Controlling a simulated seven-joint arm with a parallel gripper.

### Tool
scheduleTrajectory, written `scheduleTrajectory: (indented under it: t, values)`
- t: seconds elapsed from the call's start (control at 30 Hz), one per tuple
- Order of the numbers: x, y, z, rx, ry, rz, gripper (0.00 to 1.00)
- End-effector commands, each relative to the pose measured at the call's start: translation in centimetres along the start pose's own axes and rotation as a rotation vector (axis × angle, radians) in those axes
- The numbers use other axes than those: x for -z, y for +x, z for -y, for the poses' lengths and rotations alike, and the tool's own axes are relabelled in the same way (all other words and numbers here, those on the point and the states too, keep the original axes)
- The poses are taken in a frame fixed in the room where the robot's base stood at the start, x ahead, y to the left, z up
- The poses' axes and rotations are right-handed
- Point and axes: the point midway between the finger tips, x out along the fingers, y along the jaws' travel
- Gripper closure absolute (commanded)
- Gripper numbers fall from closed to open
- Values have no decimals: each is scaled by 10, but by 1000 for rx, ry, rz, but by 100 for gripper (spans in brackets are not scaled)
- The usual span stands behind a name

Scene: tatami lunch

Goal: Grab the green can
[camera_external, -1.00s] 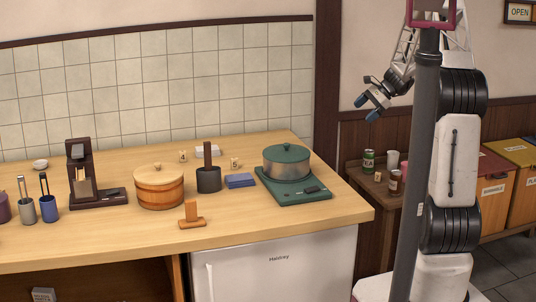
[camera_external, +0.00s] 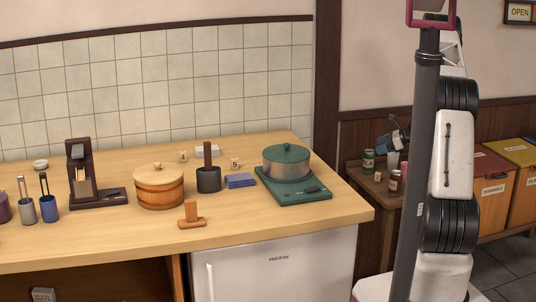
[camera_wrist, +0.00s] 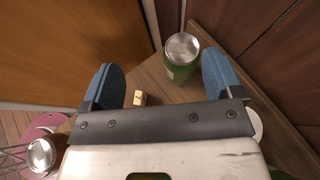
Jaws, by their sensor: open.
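The green can (camera_external: 368,160) stands upright at the back left of the small wooden side table (camera_external: 359,182). In the wrist view the can (camera_wrist: 181,72) shows its silver top and lies ahead of my gripper (camera_wrist: 161,76), between the lines of the two blue fingers and nearer the right one. The fingers are spread and empty, with no contact visible.
A white cup (camera_external: 393,158), a brown jar (camera_external: 395,183) and a small numbered wooden block (camera_external: 378,176) share the side table. The wooden wall stands close behind the can. The counter (camera_external: 335,212) with a pot and tubs is to the left.

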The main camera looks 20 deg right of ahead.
Motion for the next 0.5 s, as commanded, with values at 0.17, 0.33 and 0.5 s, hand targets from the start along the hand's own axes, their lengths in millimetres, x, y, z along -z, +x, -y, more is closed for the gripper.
scheduleTrajectory:
  t: [0.17, 0.33, 0.5]
  values:
    - [34, 1, 16, 40, 65, 30, 14]
    - [45, 1, 21, 55, 89, 41, 14]
    - [46, 0, 22, 56, 90, 42, 14]
